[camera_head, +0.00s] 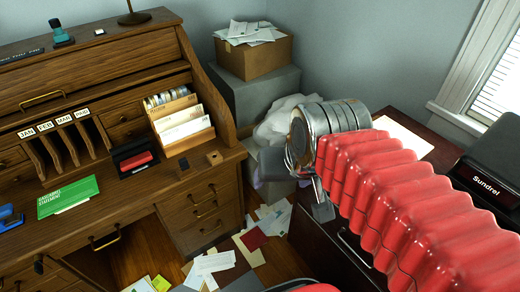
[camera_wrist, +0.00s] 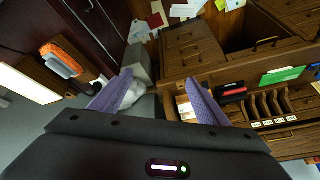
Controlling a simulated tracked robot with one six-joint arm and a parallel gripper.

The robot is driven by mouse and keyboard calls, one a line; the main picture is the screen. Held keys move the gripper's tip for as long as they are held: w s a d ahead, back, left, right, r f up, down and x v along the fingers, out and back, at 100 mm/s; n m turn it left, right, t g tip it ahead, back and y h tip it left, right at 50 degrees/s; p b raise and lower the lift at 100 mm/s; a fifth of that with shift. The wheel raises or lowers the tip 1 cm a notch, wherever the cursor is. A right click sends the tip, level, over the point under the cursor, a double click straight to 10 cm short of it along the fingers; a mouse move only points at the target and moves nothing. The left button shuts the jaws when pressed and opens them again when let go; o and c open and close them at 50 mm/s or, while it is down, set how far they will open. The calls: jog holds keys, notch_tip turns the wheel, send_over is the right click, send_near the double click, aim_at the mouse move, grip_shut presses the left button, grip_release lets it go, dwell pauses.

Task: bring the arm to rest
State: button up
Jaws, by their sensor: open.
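My arm, with a red ribbed sleeve and a shiny metal wrist, reaches in from the lower right of the head view. The wrist hangs between the wooden desk (camera_head: 95,215) and the dark cabinet on the right. In the wrist view my gripper (camera_wrist: 158,76) has two purple fingers spread wide apart, with nothing held between them. Its fingers are mostly hidden behind the wrist in the head view.
The desk holds a green booklet (camera_head: 68,196), a file sorter (camera_head: 180,120) and a stapler-like blue item (camera_head: 10,216). A cardboard box of papers (camera_head: 253,57) stands on a grey cabinet (camera_head: 255,95). Papers (camera_head: 208,264) litter the floor. A black Sundrel machine (camera_head: 490,165) stands right.

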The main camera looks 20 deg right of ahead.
jog(key=shift+s+a+f+n, duration=0.15)
jog(key=shift+s+a+n, duration=0.65)
jog(key=shift+n, duration=0.5)
dwell(0.4)
